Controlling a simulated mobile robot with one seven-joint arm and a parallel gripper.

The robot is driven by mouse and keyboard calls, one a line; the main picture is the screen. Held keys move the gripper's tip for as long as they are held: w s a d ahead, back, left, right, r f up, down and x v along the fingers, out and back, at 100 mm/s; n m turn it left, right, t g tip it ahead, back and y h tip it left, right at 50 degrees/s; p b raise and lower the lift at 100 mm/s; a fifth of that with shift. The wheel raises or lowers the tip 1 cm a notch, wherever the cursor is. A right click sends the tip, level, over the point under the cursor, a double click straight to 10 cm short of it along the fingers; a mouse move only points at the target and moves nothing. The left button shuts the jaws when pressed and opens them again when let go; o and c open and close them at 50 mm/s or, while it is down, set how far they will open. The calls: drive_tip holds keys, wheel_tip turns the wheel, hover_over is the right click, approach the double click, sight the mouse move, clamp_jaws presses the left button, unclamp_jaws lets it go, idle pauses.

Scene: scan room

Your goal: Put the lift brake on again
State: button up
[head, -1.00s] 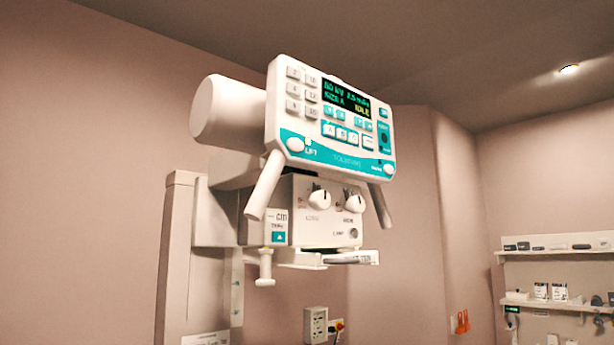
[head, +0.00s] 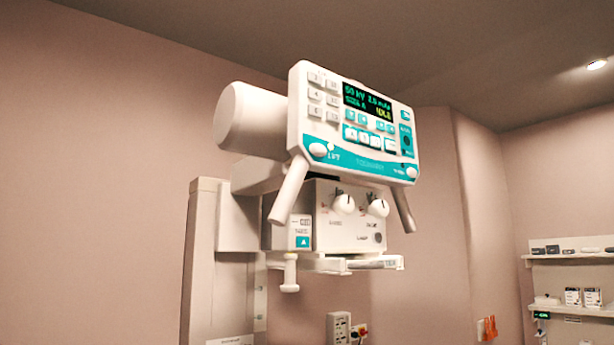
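The white X-ray tube head with its control panel (head: 352,125) stands in the middle of the head view, carried on a column (head: 205,260). Its screen shows green text with a yellow status word. A round white button marked LIFT (head: 318,150) sits at the panel's lower left, and a similar one (head: 411,172) at the lower right. Two angled handles (head: 289,192) hang below. The box under the panel has two white knobs (head: 344,204) and a small teal label with an arrow (head: 303,241). A white peg-like knob (head: 290,273) hangs below it. My gripper is not in view.
Shelves (head: 575,257) with small boxes and devices stand at the right. A wall switch box (head: 339,327) is low in the middle. Orange items (head: 487,328) hang on the wall. The space right of the tube head looks clear.

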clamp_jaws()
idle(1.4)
